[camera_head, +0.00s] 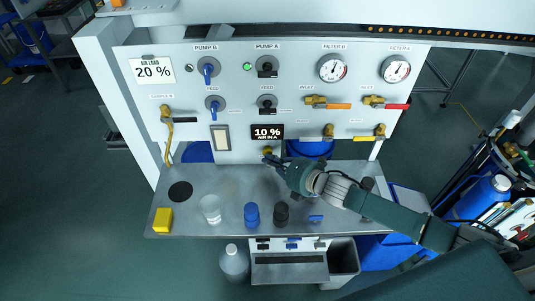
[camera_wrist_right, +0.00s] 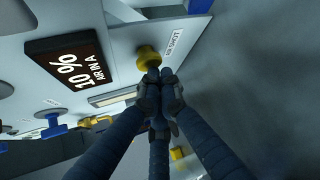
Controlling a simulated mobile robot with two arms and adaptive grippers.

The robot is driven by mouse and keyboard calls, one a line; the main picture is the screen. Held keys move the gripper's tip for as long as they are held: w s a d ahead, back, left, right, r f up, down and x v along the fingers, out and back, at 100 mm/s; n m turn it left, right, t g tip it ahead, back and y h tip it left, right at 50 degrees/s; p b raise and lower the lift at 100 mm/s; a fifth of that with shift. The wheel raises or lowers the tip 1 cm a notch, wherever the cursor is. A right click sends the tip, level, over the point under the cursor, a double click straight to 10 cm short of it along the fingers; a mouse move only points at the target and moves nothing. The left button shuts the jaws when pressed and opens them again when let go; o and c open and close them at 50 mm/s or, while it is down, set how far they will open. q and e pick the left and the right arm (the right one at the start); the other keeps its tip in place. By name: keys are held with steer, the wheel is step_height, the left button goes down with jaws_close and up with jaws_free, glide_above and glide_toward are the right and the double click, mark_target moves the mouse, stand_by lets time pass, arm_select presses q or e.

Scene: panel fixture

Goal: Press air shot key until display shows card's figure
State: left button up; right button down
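My left gripper is out of view.
Above are blue and black pump knobs (camera_head: 208,69), gauges (camera_head: 332,68) and valve levers (camera_head: 339,106). The grey shelf (camera_head: 230,182) below holds a clear cup (camera_head: 211,208), blue and dark containers (camera_head: 251,214) and a yellow block (camera_head: 162,219).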

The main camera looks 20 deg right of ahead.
steer(key=shift+w+d, duration=0.15)
steer(key=shift+w, duration=0.3)
stand_by(0.5)
steer(key=shift+s+a+p, duration=0.25)
steer(key=shift+s+p, duration=0.1)
steer(key=shift+s, duration=0.65)
steer(key=shift+s+a, duration=0.2)
steer(key=shift+s, duration=0.25)
steer(key=shift+s+a+p, duration=0.3)
steer(key=shift+s+p, duration=0.1)
steer(key=shift+s, duration=0.6)
steer(key=shift+s+a+p, duration=0.25)
steer(key=shift+s+p, duration=0.1)
steer(key=shift+s, duration=0.6)
